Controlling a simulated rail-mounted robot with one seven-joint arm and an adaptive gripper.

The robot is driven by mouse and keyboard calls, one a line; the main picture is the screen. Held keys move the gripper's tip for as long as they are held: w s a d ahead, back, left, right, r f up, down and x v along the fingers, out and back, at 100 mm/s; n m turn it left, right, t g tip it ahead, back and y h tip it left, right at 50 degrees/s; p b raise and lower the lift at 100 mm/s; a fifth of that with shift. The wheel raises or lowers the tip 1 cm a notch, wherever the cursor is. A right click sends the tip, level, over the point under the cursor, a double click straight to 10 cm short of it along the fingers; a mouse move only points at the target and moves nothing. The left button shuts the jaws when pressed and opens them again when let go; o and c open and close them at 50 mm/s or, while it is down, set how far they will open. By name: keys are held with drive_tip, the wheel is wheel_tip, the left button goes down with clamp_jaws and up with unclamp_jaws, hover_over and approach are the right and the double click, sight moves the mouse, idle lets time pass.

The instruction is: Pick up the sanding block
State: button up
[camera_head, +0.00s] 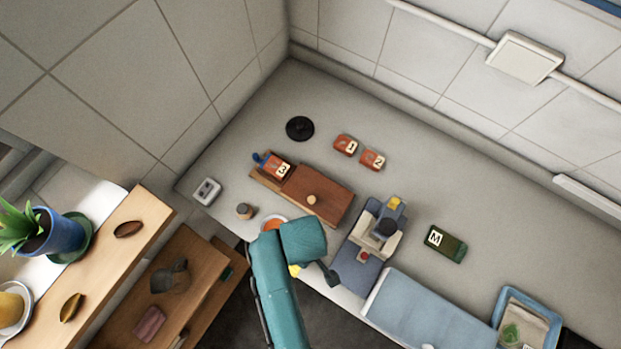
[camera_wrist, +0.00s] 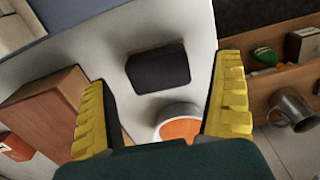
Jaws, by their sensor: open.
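A small dark block (camera_wrist: 158,68) with rounded edges, which looks like the sanding block, lies on the pale counter in the wrist view. In the head view my teal arm hides most of the gripper; only a bit of yellow (camera_head: 294,270) shows.
An orange-filled white bowl (camera_wrist: 180,122) stands close to the block, low between the fingers in the wrist view. A brown wooden box (camera_wrist: 45,105) stands at left. A shelf with a grey mug (camera_wrist: 290,112) lies right. A small white device (camera_head: 207,191) sits farther left on the counter.

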drive_tip(key=shift+s+d+f, duration=0.1)
drive_tip(key=shift+d+f, duration=0.05)
drive_tip(key=shift+f, duration=0.7)
drive_tip(key=c, duration=1.3)
drive_tip(key=shift+r, duration=0.15)
wheel_tip(320, 180, up, 10)
drive_tip(key=shift+f, duration=0.1)
